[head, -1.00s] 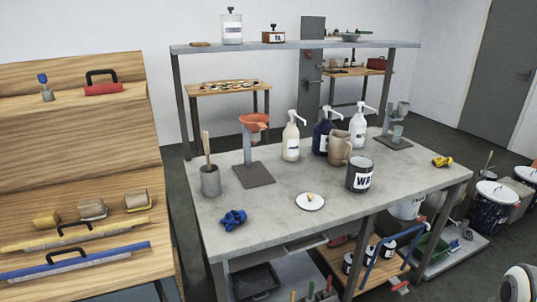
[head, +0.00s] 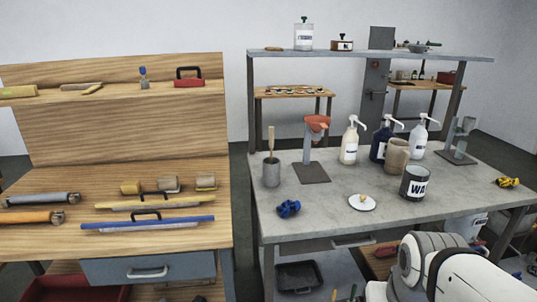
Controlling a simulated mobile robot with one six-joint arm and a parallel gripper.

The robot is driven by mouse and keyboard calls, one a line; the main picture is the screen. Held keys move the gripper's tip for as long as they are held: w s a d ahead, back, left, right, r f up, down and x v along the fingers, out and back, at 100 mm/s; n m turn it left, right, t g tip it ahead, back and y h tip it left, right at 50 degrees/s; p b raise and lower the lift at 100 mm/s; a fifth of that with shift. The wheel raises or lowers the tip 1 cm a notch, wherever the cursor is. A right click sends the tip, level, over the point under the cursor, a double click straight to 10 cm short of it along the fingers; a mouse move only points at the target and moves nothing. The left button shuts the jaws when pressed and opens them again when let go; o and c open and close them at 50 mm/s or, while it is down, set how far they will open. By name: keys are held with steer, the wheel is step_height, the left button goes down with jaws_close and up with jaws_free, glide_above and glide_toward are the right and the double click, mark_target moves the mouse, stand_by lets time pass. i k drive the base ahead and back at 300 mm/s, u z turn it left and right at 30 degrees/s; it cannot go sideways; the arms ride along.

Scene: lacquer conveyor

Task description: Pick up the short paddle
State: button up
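A wooden stick, perhaps a paddle (head: 271,141), stands upright in a grey cup (head: 271,175) on the left part of the grey table (head: 335,222). Its lower end is hidden in the cup, so I cannot tell its shape or full length. My white arm shows at the lower right, but my gripper is not in view.
A wooden bench (head: 150,235) with rollers and blue and yellow long-bladed tools stands at left. On the table are a blue clamp (head: 288,209), a white plate (head: 362,203), a dark can (head: 414,183), a beige jug (head: 396,156), pump bottles and an orange funnel stand (head: 316,124).

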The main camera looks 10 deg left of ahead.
mark_target(271, 130)
steer(key=i, duration=1)
steer(key=u, duration=0.1)
